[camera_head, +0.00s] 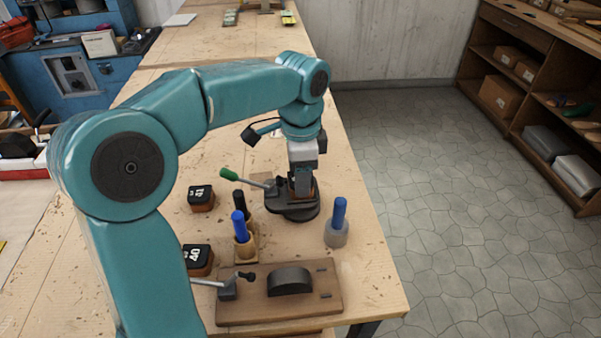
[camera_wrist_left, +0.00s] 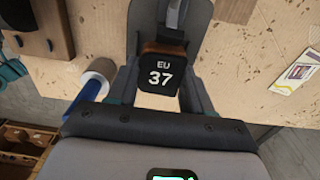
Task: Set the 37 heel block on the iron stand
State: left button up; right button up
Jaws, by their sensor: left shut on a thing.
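The 37 heel block (camera_wrist_left: 162,78), black with white "EU 37" lettering and a brown edge, is between the fingers of my left gripper (camera_wrist_left: 160,62) in the left wrist view. In the head view my left gripper (camera_head: 302,184) points down over the iron stand (camera_head: 297,214), a dark rounded base with a green-handled lever at its left. The gripper is shut on the block, which is mostly hidden there. I cannot tell whether the block touches the stand. The stand's dark base also shows behind the block in the wrist view. My right gripper is not in view.
Heel blocks 41 (camera_head: 201,198) and 40 (camera_head: 198,260) stand to the left. Blue-handled tools stand upright in a wooden holder (camera_head: 245,248) and a grey holder (camera_head: 336,237). A wooden board (camera_head: 325,307) with a dark half-round form lies in front. The table's right edge is close.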

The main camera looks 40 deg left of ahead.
pick_arm(q)
jog(key=o, duration=1.2)
jog(key=shift+o, duration=0.2)
jog(key=shift+s+r, duration=0.1)
jog(key=shift+s, duration=0.2)
jog(key=shift+w+r, duration=0.1)
jog(key=shift+w, duration=0.15)
notch_tip(320, 180, up, 12)
jog(key=p, duration=0.2)
jog(key=shift+s+d+p, duration=0.1)
jog(key=shift+s+p, duration=0.05)
jog(key=shift+p, duration=0.15)
